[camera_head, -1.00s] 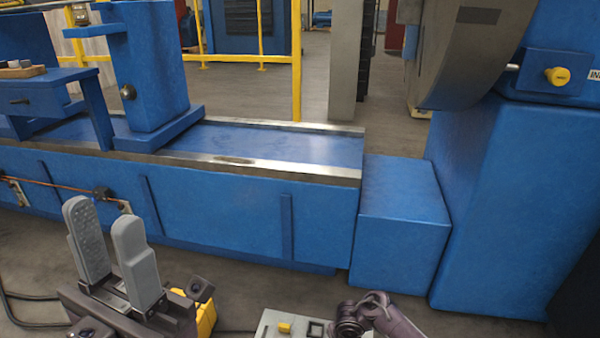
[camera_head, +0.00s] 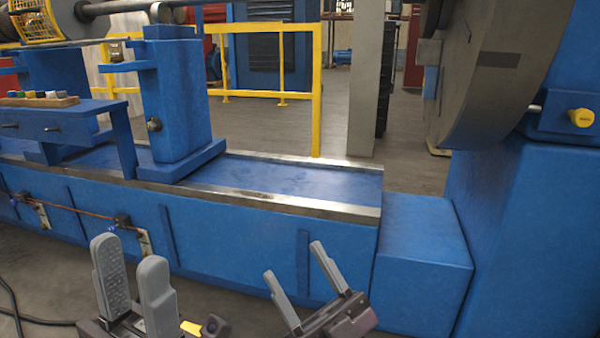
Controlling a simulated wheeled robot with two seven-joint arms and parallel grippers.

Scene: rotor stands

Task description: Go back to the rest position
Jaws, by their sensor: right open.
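My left gripper (camera_head: 131,268) is at the bottom left, with two grey fingers pointing up and a gap between them. It is open and nothing shows between the fingers. My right gripper (camera_head: 294,260) is at the bottom centre, tilted up to the left, with its two slim grey fingers apart. It is open and empty. Both grippers appear in front of the long blue machine bed (camera_head: 230,230), and no contact with it shows.
A blue stand (camera_head: 178,100) rises from the bed. A blue side table (camera_head: 75,124) carries a wooden board (camera_head: 35,101) with small coloured pieces. A blue block (camera_head: 422,245) and a large blue housing (camera_head: 510,220) stand at right. A yellow railing (camera_head: 317,90) is behind.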

